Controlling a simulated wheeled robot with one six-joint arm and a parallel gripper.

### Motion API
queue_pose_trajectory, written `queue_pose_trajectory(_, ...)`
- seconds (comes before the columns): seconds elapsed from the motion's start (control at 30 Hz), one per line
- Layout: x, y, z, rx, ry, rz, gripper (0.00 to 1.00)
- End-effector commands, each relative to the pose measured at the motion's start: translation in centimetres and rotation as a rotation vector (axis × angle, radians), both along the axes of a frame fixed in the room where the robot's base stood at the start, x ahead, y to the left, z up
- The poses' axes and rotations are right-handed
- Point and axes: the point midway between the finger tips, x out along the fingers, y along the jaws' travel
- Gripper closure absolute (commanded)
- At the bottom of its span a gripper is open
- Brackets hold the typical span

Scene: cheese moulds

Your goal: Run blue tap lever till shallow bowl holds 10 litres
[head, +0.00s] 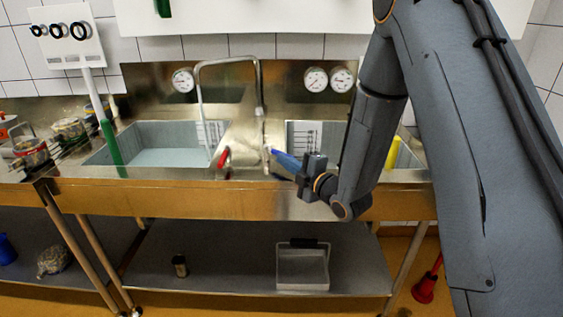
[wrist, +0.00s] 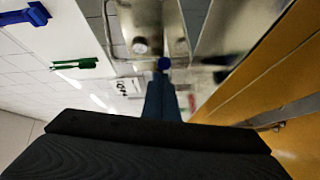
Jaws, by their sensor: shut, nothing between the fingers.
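The metal tap (head: 258,75) stands between two sink basins, its spout over the left basin (head: 110,152). The left basin has a pale, flat bottom surface and a marked scale (head: 212,133); I cannot tell whether that surface is water. The right basin (head: 300,126) has a scale too, and my arm partly hides it. I cannot tell which is the shallow bowl. A red lever (head: 223,158) is on the tap's left. My gripper (head: 278,157) is shut and empty, its tips by the blue lever (wrist: 163,63); contact is unclear. The fingers show in the wrist view (wrist: 161,98).
Round gauges (head: 316,79) hang on the back panel. A green-handled pole (head: 109,142) leans at the left basin, and a yellow object (head: 391,152) is behind my arm. A clear crate (head: 302,270) and a dark cup (head: 180,265) stand on the lower shelf.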

Motion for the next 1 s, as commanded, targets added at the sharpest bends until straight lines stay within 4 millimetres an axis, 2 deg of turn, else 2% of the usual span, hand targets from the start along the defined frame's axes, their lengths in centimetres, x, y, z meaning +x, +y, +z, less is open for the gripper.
queue_pose_trajectory(0.4, 0.2, -0.2, -0.1, 0.0, 0.0, 0.0, 1.0)
queue_pose_trajectory(0.8, 2.7, -2.9, -0.3, -0.001, -0.001, -0.002, 1.0)
queue_pose_trajectory(1.0, 2.9, -3.0, 0.0, 0.0, 0.0, 0.0, 1.0)
